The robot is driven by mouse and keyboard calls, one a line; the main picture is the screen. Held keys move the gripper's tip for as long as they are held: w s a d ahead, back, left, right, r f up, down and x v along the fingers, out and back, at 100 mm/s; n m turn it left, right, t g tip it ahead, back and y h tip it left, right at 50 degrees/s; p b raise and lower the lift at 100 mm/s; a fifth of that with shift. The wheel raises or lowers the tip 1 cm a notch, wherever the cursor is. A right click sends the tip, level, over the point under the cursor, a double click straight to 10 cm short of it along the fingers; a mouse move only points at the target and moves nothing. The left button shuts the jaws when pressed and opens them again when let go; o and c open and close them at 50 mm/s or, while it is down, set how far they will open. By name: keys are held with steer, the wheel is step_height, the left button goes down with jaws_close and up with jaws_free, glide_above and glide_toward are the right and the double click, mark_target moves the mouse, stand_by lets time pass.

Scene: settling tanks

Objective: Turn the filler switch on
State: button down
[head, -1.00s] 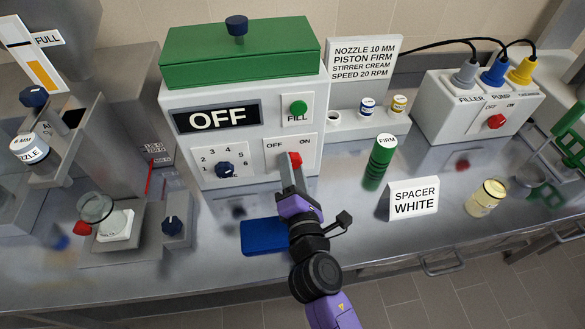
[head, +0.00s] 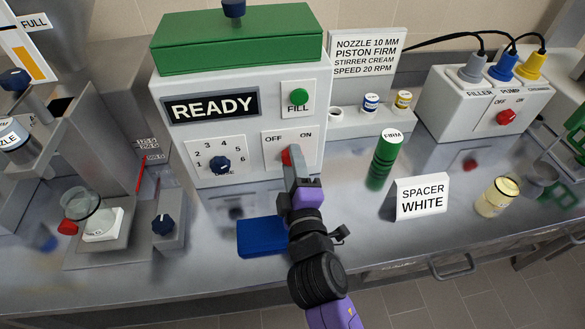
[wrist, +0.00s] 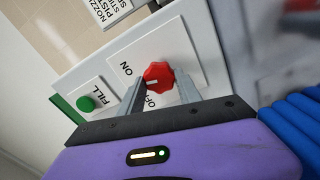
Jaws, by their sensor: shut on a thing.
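The filler (head: 238,128) is a white machine with a green lid, and its display (head: 210,106) reads READY. Its switch is a red knob (head: 286,158) on a white plate marked OFF and ON, low on the right of the front. My gripper (head: 292,168) reaches it from the front and hides most of it in the head view. In the wrist view the red knob (wrist: 158,75) sits between the two fingers of my gripper (wrist: 160,86), which is shut on it. The ON and OFF labels show beside it there.
A green FILL button (head: 299,97) is above the switch, and a dose dial (head: 220,165) is to its left. A blue block (head: 262,237) lies below my gripper. A green FIRM cylinder (head: 384,158) and a SPACER WHITE sign (head: 422,197) stand to the right.

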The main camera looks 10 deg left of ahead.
steer(key=shift+f+m+b, duration=0.1)
steer(key=shift+m+b, duration=1)
steer(key=shift+m, duration=0.8)
steer(key=c, duration=0.8)
jaws_free()
steer(key=v, duration=0.7)
steer(key=shift+s+d+b, duration=0.2)
steer(key=shift+s+b, duration=0.15)
steer(key=shift+s, duration=0.05)
